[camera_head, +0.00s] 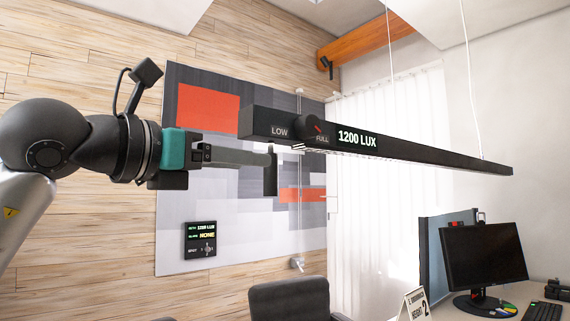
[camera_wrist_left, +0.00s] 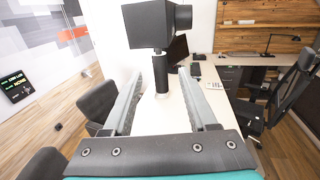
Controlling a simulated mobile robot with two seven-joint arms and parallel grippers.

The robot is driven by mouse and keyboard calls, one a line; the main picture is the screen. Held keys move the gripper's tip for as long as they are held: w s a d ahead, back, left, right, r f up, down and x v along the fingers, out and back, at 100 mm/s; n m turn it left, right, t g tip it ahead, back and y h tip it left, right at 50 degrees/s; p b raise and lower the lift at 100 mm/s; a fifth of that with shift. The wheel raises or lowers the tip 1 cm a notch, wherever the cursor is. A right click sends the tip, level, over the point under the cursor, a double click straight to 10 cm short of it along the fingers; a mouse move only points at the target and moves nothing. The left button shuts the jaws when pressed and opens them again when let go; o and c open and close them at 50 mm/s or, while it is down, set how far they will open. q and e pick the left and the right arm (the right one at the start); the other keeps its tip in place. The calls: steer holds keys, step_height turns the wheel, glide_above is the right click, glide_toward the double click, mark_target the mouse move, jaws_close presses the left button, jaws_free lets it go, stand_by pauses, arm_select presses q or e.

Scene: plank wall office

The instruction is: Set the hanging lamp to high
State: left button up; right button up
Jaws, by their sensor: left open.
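The hanging lamp is a long black bar (camera_head: 420,150) on thin cables. Its near end has a LOW label, a round dark knob (camera_head: 311,131) with a red pointer mark, a FULL label and a lit display (camera_head: 357,139) reading 1200 LUX. My left gripper (camera_head: 271,165) is open and empty, just below the lamp's near end. In the left wrist view, the lamp's end block (camera_wrist_left: 150,25) and the knob (camera_wrist_left: 183,17) are beyond the open fingers (camera_wrist_left: 160,80). I cannot tell whether a finger touches the lamp. My right gripper is not in view.
A wall panel (camera_head: 201,239) shows 1200 LUX and NONE. A desk with a monitor (camera_head: 484,255) and a number sign (camera_head: 414,303) is at the lower right. A dark chair (camera_head: 289,299) stands below.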

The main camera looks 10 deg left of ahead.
arm_select(q)
steer(key=p+x, duration=0.1)
steer(key=x, duration=0.8)
steer(key=shift+w, duration=0.25)
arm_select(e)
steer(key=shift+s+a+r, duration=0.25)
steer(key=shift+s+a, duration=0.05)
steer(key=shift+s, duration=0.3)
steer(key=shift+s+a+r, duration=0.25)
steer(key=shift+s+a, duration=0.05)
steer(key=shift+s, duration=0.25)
arm_select(q)
steer(key=shift+d, duration=0.1)
steer(key=shift+c, duration=0.2)
steer(key=c, duration=0.3)
jaws_close()
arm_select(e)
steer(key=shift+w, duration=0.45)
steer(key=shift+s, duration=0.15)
